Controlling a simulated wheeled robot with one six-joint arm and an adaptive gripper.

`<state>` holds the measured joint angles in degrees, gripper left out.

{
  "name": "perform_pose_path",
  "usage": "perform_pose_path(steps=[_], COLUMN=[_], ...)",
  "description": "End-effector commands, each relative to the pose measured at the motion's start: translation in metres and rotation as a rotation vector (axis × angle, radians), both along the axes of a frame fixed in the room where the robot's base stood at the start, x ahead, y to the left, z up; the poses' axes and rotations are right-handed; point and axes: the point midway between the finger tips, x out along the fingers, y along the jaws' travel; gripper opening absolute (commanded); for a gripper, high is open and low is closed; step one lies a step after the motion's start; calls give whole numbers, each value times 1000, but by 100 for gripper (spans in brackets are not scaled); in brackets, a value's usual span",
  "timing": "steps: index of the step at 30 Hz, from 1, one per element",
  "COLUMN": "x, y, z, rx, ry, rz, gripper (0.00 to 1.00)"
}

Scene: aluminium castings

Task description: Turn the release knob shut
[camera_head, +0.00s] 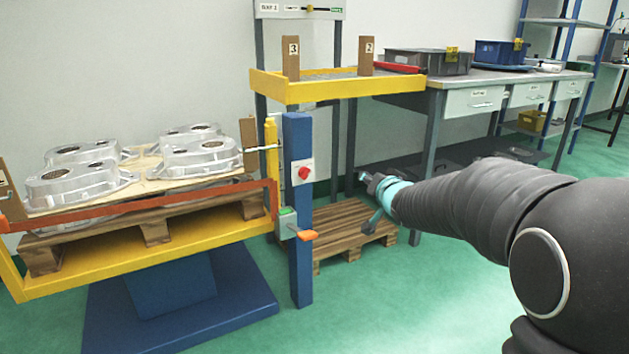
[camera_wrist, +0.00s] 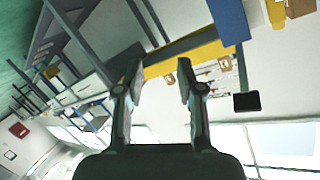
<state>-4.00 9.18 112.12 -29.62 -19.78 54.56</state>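A red knob (camera_head: 304,172) sits on a white box on the blue post (camera_head: 299,262), beside the yellow lift platform. Lower on the post, an orange handle (camera_head: 306,235) sticks out to the right from a small grey box (camera_head: 287,224) with a green top. I cannot tell for sure which is the release knob. My gripper (camera_head: 369,179) is to the right of the post, apart from both, at about the red knob's height in the picture. In the wrist view its two fingers (camera_wrist: 159,68) are spread with nothing between them. Neither control can be made out there.
The yellow platform (camera_head: 150,272) carries a wooden pallet with several aluminium castings (camera_head: 77,183) behind an orange-red bar (camera_head: 150,205). A yellow shelf (camera_head: 335,90) stands behind the post, above a floor pallet (camera_head: 345,228). A workbench (camera_head: 510,78) with boxes is at back right. Green floor in front is clear.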

Motion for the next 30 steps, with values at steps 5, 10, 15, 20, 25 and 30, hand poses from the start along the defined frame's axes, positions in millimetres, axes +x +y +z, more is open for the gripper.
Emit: perform_pose_path(steps=[5,10,15,20,25,30], x=[50,71,78,86,108,133], y=[46,78,94,102,116,133], z=[-40,-65,-76,-77,-78,-78], rx=[164,287,347,358,357,357], ry=[-67,-97,-102,-104,-104,-105], rz=[137,249,306,317,315,316], gripper=[38,38,38,38,38,38])
